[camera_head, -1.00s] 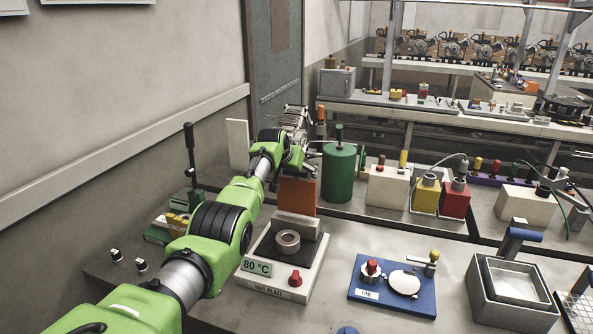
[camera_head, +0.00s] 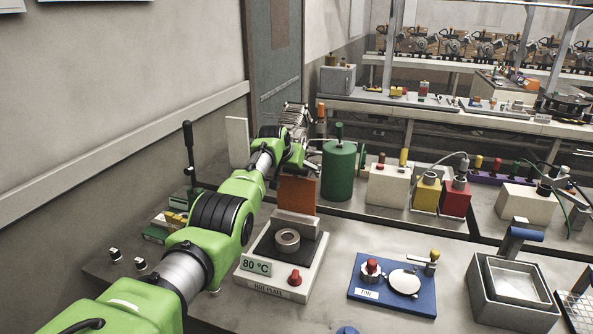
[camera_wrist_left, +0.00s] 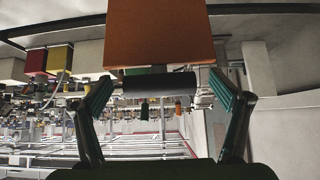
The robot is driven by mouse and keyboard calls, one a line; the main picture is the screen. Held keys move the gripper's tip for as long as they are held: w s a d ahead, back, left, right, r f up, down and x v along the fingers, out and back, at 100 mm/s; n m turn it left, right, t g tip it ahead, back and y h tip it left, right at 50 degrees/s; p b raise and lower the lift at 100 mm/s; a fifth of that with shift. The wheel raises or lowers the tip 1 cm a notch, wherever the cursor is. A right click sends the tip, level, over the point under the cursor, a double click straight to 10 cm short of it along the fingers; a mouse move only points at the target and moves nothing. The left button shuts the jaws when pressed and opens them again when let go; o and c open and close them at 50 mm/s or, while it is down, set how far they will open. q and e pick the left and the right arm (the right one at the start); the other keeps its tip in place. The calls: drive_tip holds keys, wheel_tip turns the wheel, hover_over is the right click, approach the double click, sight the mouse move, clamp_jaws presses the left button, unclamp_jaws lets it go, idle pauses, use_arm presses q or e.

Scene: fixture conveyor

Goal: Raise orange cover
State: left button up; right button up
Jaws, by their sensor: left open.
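The orange cover (camera_head: 298,196) stands upright at the back of the hot plate (camera_head: 287,258), partly hidden by my left arm. In the left wrist view the orange cover (camera_wrist_left: 158,34) fills the top middle, and a dark cylindrical handle (camera_wrist_left: 160,84) lies across just below its edge. My left gripper (camera_wrist_left: 163,92) is open, with one finger near each end of the handle. I cannot tell whether the fingers touch it. In the head view its fingers are mostly hidden behind my wrist. My right gripper is not in view.
A metal ring (camera_head: 287,240) sits on the hot plate. A green cylinder (camera_head: 338,172) stands close to the right of the cover. A black lever (camera_head: 189,150) rises left of my arm. A blue fixture (camera_head: 393,285) lies to the right, with bare table between.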

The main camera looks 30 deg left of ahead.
use_arm(q)
drive_tip(key=shift+r, duration=0.15)
drive_tip(key=shift+s+r, duration=0.45)
drive_tip(key=v, duration=1)
drive_tip(key=shift+s, duration=0.2)
drive_tip(key=shift+d+r, duration=0.15)
